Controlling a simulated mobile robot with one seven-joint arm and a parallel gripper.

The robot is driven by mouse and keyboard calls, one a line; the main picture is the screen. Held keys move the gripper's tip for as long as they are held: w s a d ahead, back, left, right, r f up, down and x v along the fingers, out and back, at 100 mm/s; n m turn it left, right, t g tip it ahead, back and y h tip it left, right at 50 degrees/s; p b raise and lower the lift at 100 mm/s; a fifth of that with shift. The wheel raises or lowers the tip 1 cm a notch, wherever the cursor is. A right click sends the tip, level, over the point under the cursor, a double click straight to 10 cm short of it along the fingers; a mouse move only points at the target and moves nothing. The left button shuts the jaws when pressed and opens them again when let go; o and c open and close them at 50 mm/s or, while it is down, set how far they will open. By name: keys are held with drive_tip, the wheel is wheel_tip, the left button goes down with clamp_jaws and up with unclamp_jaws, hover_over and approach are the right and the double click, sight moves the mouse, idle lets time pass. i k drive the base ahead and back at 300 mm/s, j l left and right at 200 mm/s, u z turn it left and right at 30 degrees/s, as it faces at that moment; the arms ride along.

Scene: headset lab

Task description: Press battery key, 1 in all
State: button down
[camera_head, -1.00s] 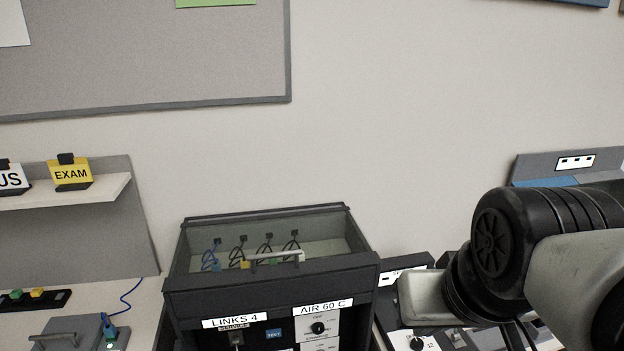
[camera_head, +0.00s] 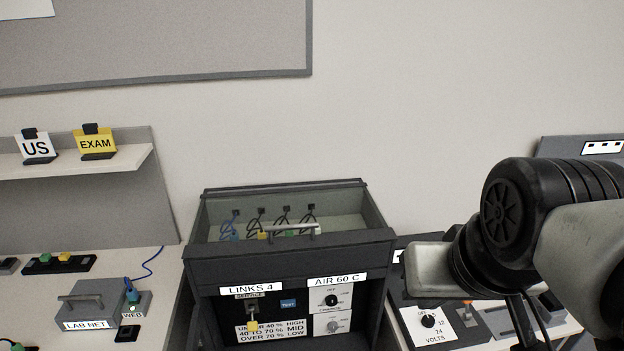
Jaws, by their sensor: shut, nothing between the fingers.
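No key with a readable battery label shows. A panel (camera_head: 441,336) marked 12, 24 and VOLTS, with a black dial (camera_head: 428,320), lies on the right bench, partly behind my arm. A grey switch-like part (camera_head: 467,316) sits just right of the dial. A small blue key marked TEST (camera_head: 288,303) is on the front of the dark cabinet. My arm crosses the right side in front of the right bench. My gripper cannot be made out.
The dark cabinet (camera_head: 290,262), labelled LINKS 4 and AIR 60 C, stands in the middle with an open top holding several plugged leads. The left bench holds a grey LAB NET box (camera_head: 93,300) with a blue cable. A shelf (camera_head: 75,171) carries US and EXAM cards.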

sight(283, 303)
drive_tip(key=u, duration=0.75)
drive_tip(key=k+l+u, duration=0.1)
drive_tip(key=k+l, duration=0.2)
